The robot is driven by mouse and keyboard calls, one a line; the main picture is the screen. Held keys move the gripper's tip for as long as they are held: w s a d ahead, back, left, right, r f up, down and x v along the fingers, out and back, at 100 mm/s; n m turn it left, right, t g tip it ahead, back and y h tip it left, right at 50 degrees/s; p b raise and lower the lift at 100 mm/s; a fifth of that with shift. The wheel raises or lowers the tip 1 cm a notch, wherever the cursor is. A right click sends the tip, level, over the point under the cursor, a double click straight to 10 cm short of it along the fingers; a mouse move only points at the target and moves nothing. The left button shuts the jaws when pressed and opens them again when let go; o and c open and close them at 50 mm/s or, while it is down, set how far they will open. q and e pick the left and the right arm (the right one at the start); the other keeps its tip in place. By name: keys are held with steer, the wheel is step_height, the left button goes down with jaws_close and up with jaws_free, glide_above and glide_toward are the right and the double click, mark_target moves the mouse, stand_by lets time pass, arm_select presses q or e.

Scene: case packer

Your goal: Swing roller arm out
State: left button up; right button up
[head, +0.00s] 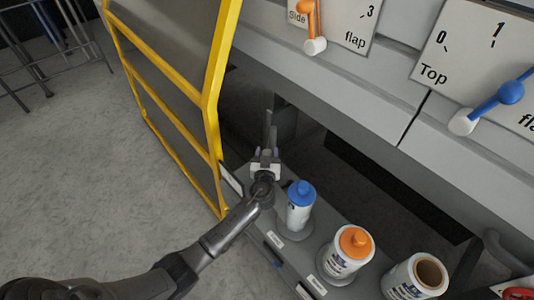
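My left gripper (267,150) reaches in from the lower left, at the dark opening beneath the machine's front panels. A narrow grey upright bar (268,125) stands at its fingertips. I cannot tell whether this bar is the roller arm or part of the gripper, nor whether the fingers are closed on it. No other part is clearly recognizable as the roller arm; the recess behind the gripper is dark. My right gripper is not in view.
A yellow-framed guard door (211,100) stands open close left of the gripper. Orange (312,22) and blue (505,96) levers project above.

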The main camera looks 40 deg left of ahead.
arm_select(q)
jaws_close()
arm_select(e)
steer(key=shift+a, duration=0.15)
arm_select(q)
steer(key=shift+a, duration=0.1)
